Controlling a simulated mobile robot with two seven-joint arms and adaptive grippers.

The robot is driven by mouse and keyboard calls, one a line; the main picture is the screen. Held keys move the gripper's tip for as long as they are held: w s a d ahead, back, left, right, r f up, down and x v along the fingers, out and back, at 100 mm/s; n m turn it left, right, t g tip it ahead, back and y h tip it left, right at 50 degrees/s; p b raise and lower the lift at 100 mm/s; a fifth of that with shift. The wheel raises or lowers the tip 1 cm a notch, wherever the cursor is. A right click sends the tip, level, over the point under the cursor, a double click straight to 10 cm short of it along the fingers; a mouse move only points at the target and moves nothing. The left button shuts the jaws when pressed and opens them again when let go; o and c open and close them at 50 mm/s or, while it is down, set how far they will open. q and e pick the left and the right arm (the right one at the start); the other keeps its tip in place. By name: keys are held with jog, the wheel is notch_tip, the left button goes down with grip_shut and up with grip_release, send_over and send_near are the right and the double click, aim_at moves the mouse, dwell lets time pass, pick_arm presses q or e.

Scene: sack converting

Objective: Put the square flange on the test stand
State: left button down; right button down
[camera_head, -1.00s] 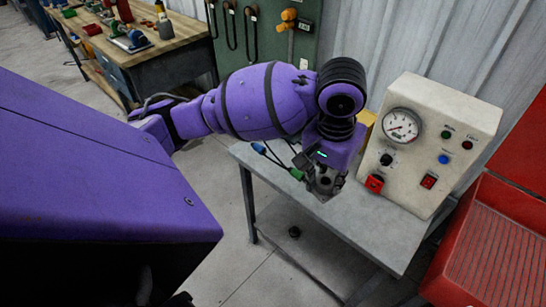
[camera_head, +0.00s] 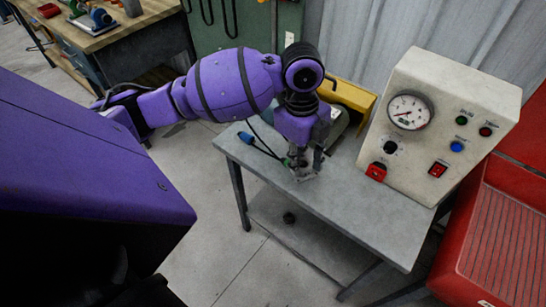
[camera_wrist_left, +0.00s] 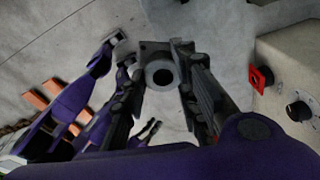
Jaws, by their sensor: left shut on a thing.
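My left gripper (camera_head: 304,168) is over the left part of the grey table (camera_head: 362,217) in the head view. It is shut on the square flange (camera_head: 305,177), a small grey metal piece. In the left wrist view the flange (camera_wrist_left: 154,48) shows a square plate and a round collar with a dark hole, between the two fingers (camera_wrist_left: 160,90). It is close to the tabletop; I cannot tell whether it touches. The test stand appears to be this table with its cream gauge panel (camera_head: 447,98). I cannot make out my right gripper.
A blue-tipped cable (camera_head: 246,138) lies left of the gripper. A yellow object (camera_head: 347,96) is behind it. A red cabinet (camera_head: 510,235) stands right. The table's front is clear.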

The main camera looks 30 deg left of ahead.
aim_at(304, 160)
pick_arm(q)
jog(key=r+m, duration=0.1)
jog(key=m, duration=0.1)
jog(key=w+r+m, duration=0.1)
jog(key=m, duration=0.1)
jog(key=w+r+m, duration=0.1)
jog(key=m, duration=0.1)
jog(key=shift+a+r+g, duration=0.2)
jog(key=shift+r+g, duration=0.1)
jog(key=shift+r, duration=0.1)
jog(key=shift+w+a+r+m+y, duration=0.15)
jog(key=shift+r+m+y, duration=0.2)
jog(key=shift+m, duration=0.65)
jog(key=w+a+f, duration=0.1)
jog(key=a+f, duration=0.3)
jog(key=w+a+f, duration=0.2)
jog(key=a+f, duration=0.2)
jog(key=w+a+f, duration=0.2)
jog(key=a+f, duration=0.2)
jog(key=a, duration=0.1)
jog(key=shift+f, duration=1)
jog(key=c, duration=1.4)
grip_release()
jog(key=shift+o, duration=0.2)
pick_arm(e)
jog(key=shift+s+a+f, duration=0.1)
jog(key=shift+s+f, duration=0.1)
jog(key=shift+s, duration=0.1)
